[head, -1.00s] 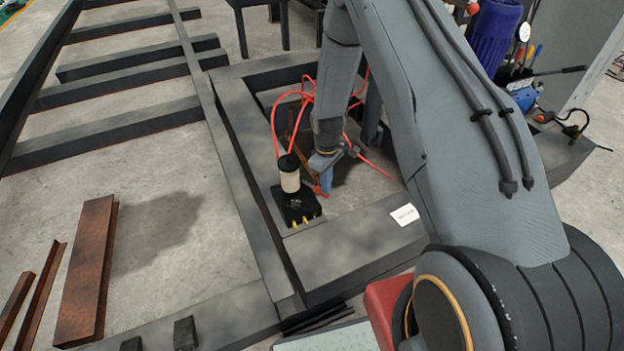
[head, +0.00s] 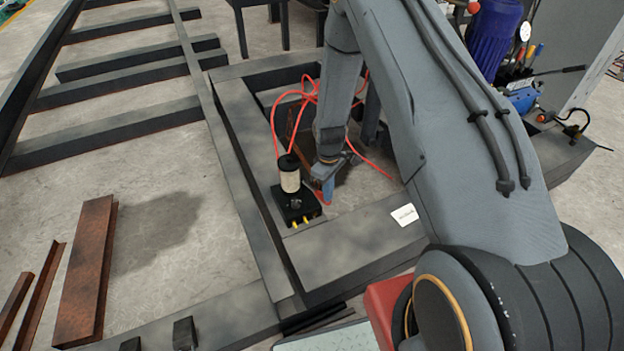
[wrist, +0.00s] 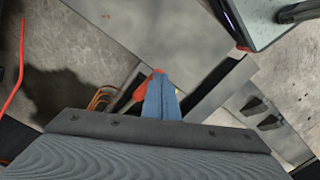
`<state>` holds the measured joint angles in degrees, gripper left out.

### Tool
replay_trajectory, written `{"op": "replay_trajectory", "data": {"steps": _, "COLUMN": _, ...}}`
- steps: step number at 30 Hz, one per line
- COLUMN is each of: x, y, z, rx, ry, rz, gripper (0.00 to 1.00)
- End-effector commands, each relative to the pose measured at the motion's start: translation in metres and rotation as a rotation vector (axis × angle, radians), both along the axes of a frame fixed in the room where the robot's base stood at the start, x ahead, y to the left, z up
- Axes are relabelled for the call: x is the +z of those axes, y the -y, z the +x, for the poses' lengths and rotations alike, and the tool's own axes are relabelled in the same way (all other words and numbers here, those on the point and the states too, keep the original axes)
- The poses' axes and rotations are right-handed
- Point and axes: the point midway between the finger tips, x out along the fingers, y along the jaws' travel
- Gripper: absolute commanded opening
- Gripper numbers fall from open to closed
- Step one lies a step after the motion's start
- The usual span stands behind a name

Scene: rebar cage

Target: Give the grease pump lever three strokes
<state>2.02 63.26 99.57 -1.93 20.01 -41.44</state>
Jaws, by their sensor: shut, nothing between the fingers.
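The grease pump (head: 296,204) is a black block with a cream cylinder (head: 289,180) under a black cap. It sits on the grey frame in the middle of the head view. My gripper (head: 327,192) points down just right of the pump, its blue fingers closed together and empty. A small red part (head: 319,196), which looks like the lever's end, shows at the fingertips. In the wrist view the closed blue fingers (wrist: 160,82) have red (wrist: 141,94) close beside them. The fingers hide part of it, so I cannot tell whether they touch. The pump body is not clear there.
Red hoses (head: 300,94) loop behind the pump and beside my arm. The grey steel frame (head: 345,249) surrounds an open bay of floor. Rusty steel pieces (head: 86,270) lie at the left. A blue vise-like tool (head: 522,97) stands at the upper right.

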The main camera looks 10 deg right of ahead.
Motion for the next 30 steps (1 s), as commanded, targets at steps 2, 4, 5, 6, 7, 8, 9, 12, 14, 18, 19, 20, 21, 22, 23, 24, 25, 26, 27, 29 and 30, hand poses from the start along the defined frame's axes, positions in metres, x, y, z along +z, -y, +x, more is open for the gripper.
{"op": "replay_trajectory", "data": {"steps": 2, "x": 0.000, "y": 0.000, "z": 0.000, "rx": 0.000, "ry": 0.000, "rz": 0.000, "gripper": 0.00}}
{"op": "replay_trajectory", "data": {"steps": 4, "x": 0.000, "y": 0.000, "z": 0.000, "rx": 0.000, "ry": 0.000, "rz": 0.000, "gripper": 0.00}}
{"op": "replay_trajectory", "data": {"steps": 5, "x": 0.000, "y": 0.000, "z": 0.000, "rx": 0.000, "ry": 0.000, "rz": 0.000, "gripper": 0.00}}
{"op": "replay_trajectory", "data": {"steps": 6, "x": 0.000, "y": 0.000, "z": 0.000, "rx": 0.000, "ry": 0.000, "rz": 0.000, "gripper": 0.00}}
{"op": "replay_trajectory", "data": {"steps": 7, "x": 0.000, "y": 0.000, "z": 0.000, "rx": 0.000, "ry": 0.000, "rz": 0.000, "gripper": 0.00}}
{"op": "replay_trajectory", "data": {"steps": 8, "x": -0.001, "y": 0.000, "z": 0.000, "rx": 0.000, "ry": 0.000, "rz": 0.000, "gripper": 0.00}}
{"op": "replay_trajectory", "data": {"steps": 9, "x": -0.001, "y": 0.000, "z": -0.001, "rx": 0.000, "ry": 0.000, "rz": 0.000, "gripper": 0.00}}
{"op": "replay_trajectory", "data": {"steps": 12, "x": -0.005, "y": 0.000, "z": -0.002, "rx": 0.000, "ry": 0.000, "rz": 0.000, "gripper": 0.00}}
{"op": "replay_trajectory", "data": {"steps": 14, "x": -0.008, "y": 0.001, "z": -0.004, "rx": 0.000, "ry": 0.000, "rz": 0.000, "gripper": 0.00}}
{"op": "replay_trajectory", "data": {"steps": 18, "x": -0.013, "y": 0.001, "z": -0.006, "rx": 0.000, "ry": 0.000, "rz": 0.000, "gripper": 0.00}}
{"op": "replay_trajectory", "data": {"steps": 19, "x": -0.013, "y": 0.001, "z": -0.006, "rx": 0.000, "ry": 0.000, "rz": 0.000, "gripper": 0.00}}
{"op": "replay_trajectory", "data": {"steps": 20, "x": -0.013, "y": 0.001, "z": -0.006, "rx": 0.000, "ry": 0.000, "rz": 0.000, "gripper": 0.00}}
{"op": "replay_trajectory", "data": {"steps": 21, "x": -0.012, "y": 0.001, "z": -0.006, "rx": 0.000, "ry": 0.000, "rz": 0.000, "gripper": 0.00}}
{"op": "replay_trajectory", "data": {"steps": 22, "x": -0.012, "y": 0.001, "z": -0.006, "rx": 0.000, "ry": 0.000, "rz": 0.000, "gripper": 0.00}}
{"op": "replay_trajectory", "data": {"steps": 23, "x": -0.012, "y": 0.001, "z": -0.006, "rx": 0.000, "ry": 0.000, "rz": 0.000, "gripper": 0.00}}
{"op": "replay_trajectory", "data": {"steps": 24, "x": -0.012, "y": 0.001, "z": -0.006, "rx": 0.000, "ry": 0.000, "rz": 0.000, "gripper": 0.00}}
{"op": "replay_trajectory", "data": {"steps": 25, "x": -0.012, "y": 0.001, "z": -0.006, "rx": 0.000, "ry": 0.000, "rz": 0.000, "gripper": 0.00}}
{"op": "replay_trajectory", "data": {"steps": 26, "x": -0.013, "y": 0.001, "z": -0.006, "rx": 0.000, "ry": 0.000, "rz": 0.000, "gripper": 0.00}}
{"op": "replay_trajectory", "data": {"steps": 27, "x": -0.013, "y": 0.001, "z": -0.006, "rx": 0.000, "ry": 0.000, "rz": 0.000, "gripper": 0.00}}
{"op": "replay_trajectory", "data": {"steps": 29, "x": -0.014, "y": 0.001, "z": -0.007, "rx": 0.000, "ry": 0.000, "rz": 0.000, "gripper": 0.00}}
{"op": "replay_trajectory", "data": {"steps": 30, "x": -0.016, "y": 0.001, "z": -0.007, "rx": 0.000, "ry": 0.000, "rz": 0.000, "gripper": 0.00}}
